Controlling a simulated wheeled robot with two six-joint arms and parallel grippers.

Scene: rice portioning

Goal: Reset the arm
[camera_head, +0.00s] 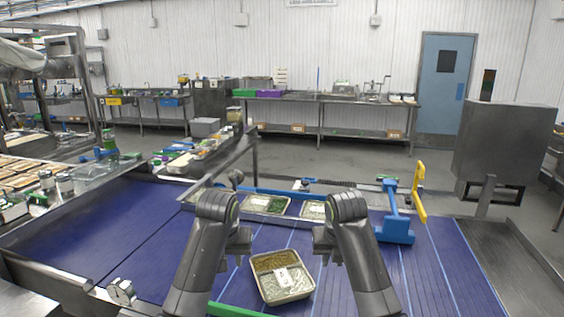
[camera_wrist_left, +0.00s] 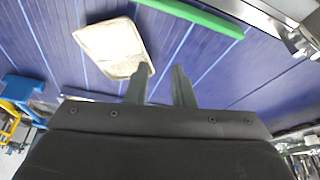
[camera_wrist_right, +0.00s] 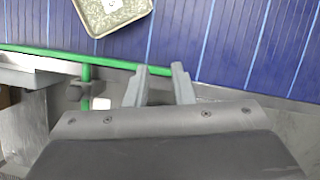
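My left gripper (camera_head: 240,243) and my right gripper (camera_head: 324,243) hang above the blue conveyor (camera_head: 140,225), on either side of a filled food tray. In the left wrist view my left gripper's fingers (camera_wrist_left: 159,76) are apart with nothing between them. In the right wrist view my right gripper's fingers (camera_wrist_right: 158,74) are also apart and empty. The tray (camera_head: 289,300) holds brown and pale food with a white label on top. Neither gripper is seen touching it. A pale tray (camera_wrist_left: 112,48) shows beyond the left fingers, and part of a tray (camera_wrist_right: 122,25) shows in the right wrist view.
Two more filled trays (camera_head: 264,213) lie farther back on the belt, partly behind my arms. A blue bracket (camera_head: 395,228) and a yellow post (camera_head: 419,192) stand at the right. A green bar (camera_head: 232,311) runs along the near edge. The left belt is clear.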

